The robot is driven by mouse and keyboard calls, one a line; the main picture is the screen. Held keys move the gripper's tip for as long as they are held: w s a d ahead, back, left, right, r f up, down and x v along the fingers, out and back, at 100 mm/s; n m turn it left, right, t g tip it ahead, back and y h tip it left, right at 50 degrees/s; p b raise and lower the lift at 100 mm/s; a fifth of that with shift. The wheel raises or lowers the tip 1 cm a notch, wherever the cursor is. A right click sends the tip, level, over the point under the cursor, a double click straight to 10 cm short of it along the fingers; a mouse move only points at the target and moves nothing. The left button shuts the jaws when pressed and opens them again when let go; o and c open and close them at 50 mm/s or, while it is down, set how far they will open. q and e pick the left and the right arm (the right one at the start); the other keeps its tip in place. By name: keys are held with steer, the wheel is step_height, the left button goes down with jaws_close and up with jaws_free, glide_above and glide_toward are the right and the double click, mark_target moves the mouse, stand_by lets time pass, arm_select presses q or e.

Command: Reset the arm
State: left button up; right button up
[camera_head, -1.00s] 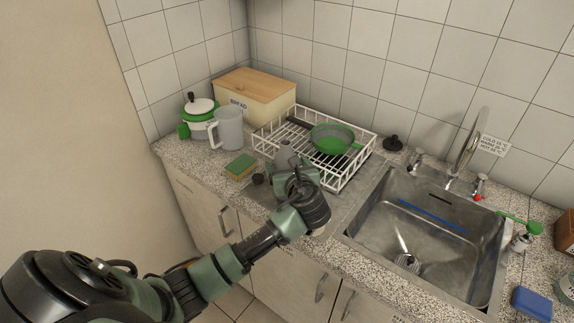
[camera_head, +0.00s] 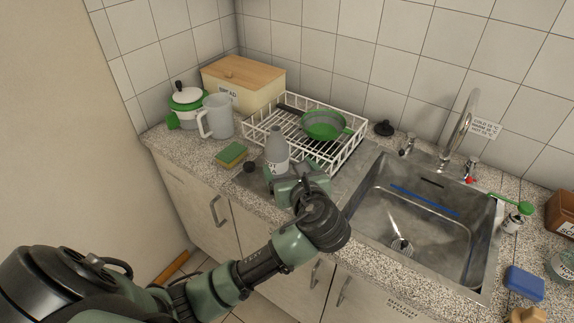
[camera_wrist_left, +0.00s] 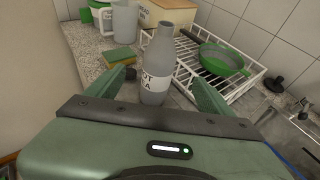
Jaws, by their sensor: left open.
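My left gripper (camera_head: 290,176) is low over the front of the counter, left of the sink. In the left wrist view its two green fingers (camera_wrist_left: 160,92) are spread apart with nothing held between them. A grey bottle (camera_head: 277,150) with a white label stands upright on the counter just beyond the gripper. It also shows in the left wrist view (camera_wrist_left: 158,62), ahead of the fingers in line with the gap. The gripper hides the bottle's base in the head view. My right gripper is in neither view.
A white dish rack (camera_head: 355,150) with a green pan (camera_head: 325,124) stands behind the bottle. A sponge (camera_head: 231,154), a jug (camera_head: 217,116), a green-white pot (camera_head: 186,105) and a bread box (camera_head: 243,84) are to the left. The sink (camera_head: 420,215) is to the right.

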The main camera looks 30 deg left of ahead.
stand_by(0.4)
arm_select(q)
steer(key=s+d+f+n+g+h, duration=0.3)
steer(key=s+f+n+h, duration=0.2)
steer(key=s+f+n, duration=0.6)
steer(key=s+d+f+n+g+h, duration=0.2)
steer(key=s+f+n+h, duration=0.1)
steer(key=s+n, duration=0.4)
steer(key=s+d+f+n+g+h, duration=0.1)
steer(key=s+d+f+n+h, duration=0.15)
steer(key=s+n, duration=0.5)
step_height(320, 180, down, 26)
steer(key=g+b, duration=0.1)
steer(key=b, duration=0.1)
steer(key=s+a+f+g, duration=0.1)
steer(key=s+a+f, duration=0.2)
steer(key=s+f, duration=1.5)
step_height(320, 180, down, 2)
steer(key=shift+s+a+f+m+g+y+b, duration=0.15)
steer(key=shift+s+m+g+y+b, duration=0.2)
steer(key=shift+m+g+b, duration=0.1)
